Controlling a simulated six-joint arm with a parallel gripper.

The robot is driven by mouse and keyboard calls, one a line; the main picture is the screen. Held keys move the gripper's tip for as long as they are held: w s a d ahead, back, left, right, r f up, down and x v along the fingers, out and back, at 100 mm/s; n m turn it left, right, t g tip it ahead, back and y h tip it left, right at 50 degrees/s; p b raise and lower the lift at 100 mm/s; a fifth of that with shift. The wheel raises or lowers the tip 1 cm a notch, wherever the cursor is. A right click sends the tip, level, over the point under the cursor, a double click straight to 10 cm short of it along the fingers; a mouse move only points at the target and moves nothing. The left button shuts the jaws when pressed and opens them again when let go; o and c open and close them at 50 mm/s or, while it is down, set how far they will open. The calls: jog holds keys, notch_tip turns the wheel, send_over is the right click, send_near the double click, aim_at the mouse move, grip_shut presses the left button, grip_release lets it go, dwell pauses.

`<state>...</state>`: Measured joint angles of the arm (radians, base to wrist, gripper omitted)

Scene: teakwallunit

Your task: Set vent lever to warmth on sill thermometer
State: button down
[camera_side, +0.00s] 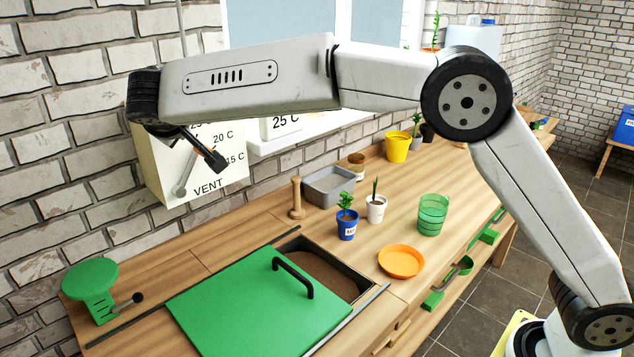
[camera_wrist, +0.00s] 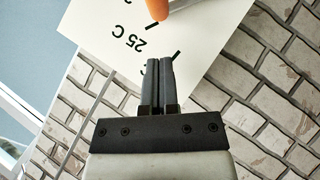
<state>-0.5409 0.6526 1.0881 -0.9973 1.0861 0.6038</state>
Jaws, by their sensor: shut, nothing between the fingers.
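The white vent panel (camera_side: 160,160) hangs on the brick wall at left in the side view, marked VENT, 20 C and 15 C, with a higher mark partly covered by my arm. Its grey lever (camera_side: 183,182) slants up and right from the pivot; its upper end is hidden behind my gripper. The wrist view shows its orange tip (camera_wrist: 172,7) at the top edge, near a tick and a 25 C label (camera_wrist: 130,40). My gripper (camera_side: 219,162) is shut and empty, in front of the panel. The sill thermometer card (camera_side: 283,125) reads 25 C; its upper part is hidden.
Below the panel is a wooden counter with a green sliding lid (camera_side: 250,310), a grey tray (camera_side: 330,186), a wooden peg (camera_side: 296,198), small pots and an orange dish (camera_side: 401,261). The window sill (camera_side: 330,126) lies right of the panel.

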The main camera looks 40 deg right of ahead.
jog(key=v, duration=1)
jog(key=shift+d, duration=0.2)
jog(key=w+d+f+g+y, duration=0.2)
jog(key=d+f+g+y, duration=0.4)
jog(key=d, duration=0.6)
jog(key=w+d+r+m+t+y, duration=0.1)
jog(key=w+d+r+y, duration=0.1)
jog(key=d+y, duration=0.4)
jog(key=d, duration=0.3)
jog(key=shift+r+m, duration=0.4)
jog(key=shift+a, duration=0.1)
jog(key=w+a+f, duration=0.4)
jog(key=a+f, duration=0.3)
jog(key=a, duration=0.1)
jog(key=shift+a, duration=0.4)
